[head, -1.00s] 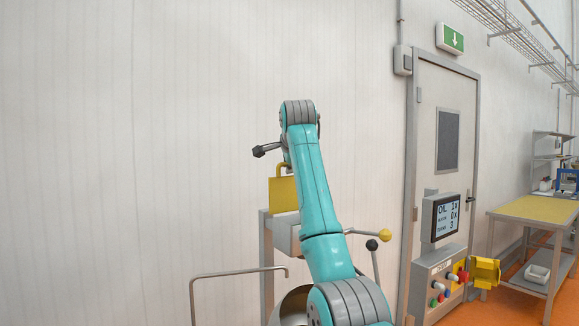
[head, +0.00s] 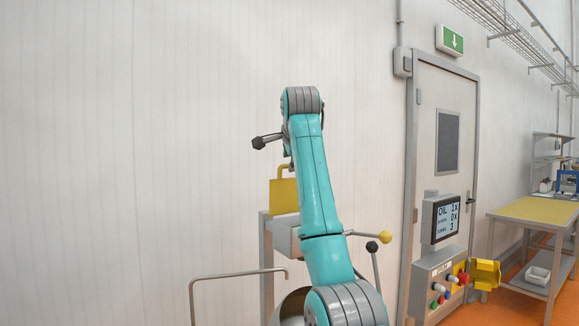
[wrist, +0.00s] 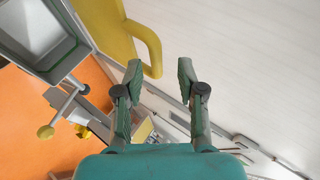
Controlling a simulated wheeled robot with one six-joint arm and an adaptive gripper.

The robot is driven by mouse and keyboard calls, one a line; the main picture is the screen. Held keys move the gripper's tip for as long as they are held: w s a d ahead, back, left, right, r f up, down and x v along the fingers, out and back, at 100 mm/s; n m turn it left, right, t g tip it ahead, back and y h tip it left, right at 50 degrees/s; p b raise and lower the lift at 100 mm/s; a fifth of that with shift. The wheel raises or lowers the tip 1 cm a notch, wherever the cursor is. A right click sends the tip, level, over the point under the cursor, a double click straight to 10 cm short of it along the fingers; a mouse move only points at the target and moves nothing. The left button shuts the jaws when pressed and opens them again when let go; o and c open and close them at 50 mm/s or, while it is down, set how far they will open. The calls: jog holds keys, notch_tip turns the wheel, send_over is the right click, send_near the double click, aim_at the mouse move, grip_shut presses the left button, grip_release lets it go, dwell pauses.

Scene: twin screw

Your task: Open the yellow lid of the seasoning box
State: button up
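The yellow lid (head: 284,197) stands upright on the grey seasoning box (head: 284,236) in the head view, with its handle at the top. In the wrist view the lid (wrist: 106,24) is at the top, and the open grey box (wrist: 40,68) shows its hollow inside at upper left. The lid's curved yellow handle (wrist: 151,45) lies just beyond my gripper (wrist: 160,78). My gripper's fingers are spread, with nothing between them, and seem apart from the handle. In the head view my arm hides part of the box.
A lever with a yellow knob (head: 385,237) and one with a black knob (head: 372,246) stand right of my arm. A control panel with a screen (head: 445,218) stands by the door. A bent metal rail (head: 238,273) is at lower left.

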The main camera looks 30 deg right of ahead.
jog(key=v, duration=0.7)
jog(key=shift+s+a+r, duration=0.1)
jog(key=shift+s, duration=0.1)
